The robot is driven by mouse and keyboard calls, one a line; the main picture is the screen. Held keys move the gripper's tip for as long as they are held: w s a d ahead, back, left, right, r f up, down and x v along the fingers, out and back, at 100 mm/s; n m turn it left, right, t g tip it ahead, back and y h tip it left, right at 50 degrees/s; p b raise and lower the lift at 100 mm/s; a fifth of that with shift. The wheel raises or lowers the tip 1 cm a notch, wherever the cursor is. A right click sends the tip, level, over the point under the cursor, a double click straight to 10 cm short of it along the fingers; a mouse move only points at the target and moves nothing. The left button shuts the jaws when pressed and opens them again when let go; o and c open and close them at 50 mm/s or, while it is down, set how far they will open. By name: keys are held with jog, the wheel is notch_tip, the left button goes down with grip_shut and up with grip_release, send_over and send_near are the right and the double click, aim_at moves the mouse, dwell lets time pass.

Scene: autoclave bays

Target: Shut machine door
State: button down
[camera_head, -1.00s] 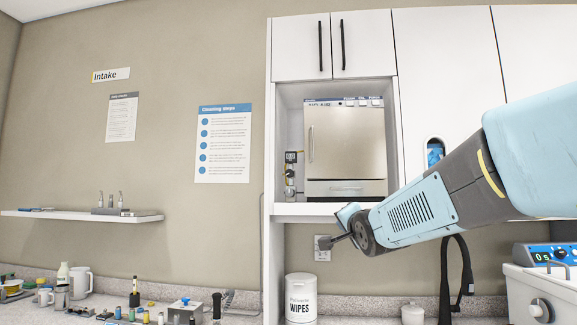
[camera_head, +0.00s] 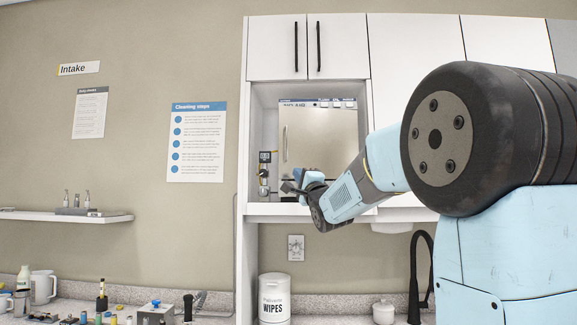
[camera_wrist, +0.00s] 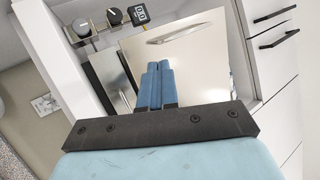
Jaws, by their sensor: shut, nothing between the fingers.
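The machine (camera_head: 340,103) is a steel-fronted box in a wall niche, with a row of controls along its top. Its door (camera_head: 320,135) is a plain metal panel with a vertical bar handle (camera_head: 285,144) near the left edge. The door also shows in the wrist view (camera_wrist: 205,55), where it seems to stand a little forward of the drawer front (camera_wrist: 112,75); I cannot tell how far ajar. My gripper (camera_head: 290,184) is at the niche's lower left. Its blue fingers (camera_wrist: 158,66) are together and empty, in front of the door; contact is unclear.
Gauges and knobs (camera_wrist: 98,23) sit beside the machine, close to my gripper. White cabinets (camera_head: 410,90) surround the niche. Below, the counter holds a wipes tub (camera_head: 274,300) and a small white jar (camera_head: 383,312). A wall shelf (camera_head: 65,216) is at left.

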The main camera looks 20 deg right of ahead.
jog(key=x, duration=0.8)
jog(key=shift+w, duration=0.2)
jog(key=shift+d, duration=0.1)
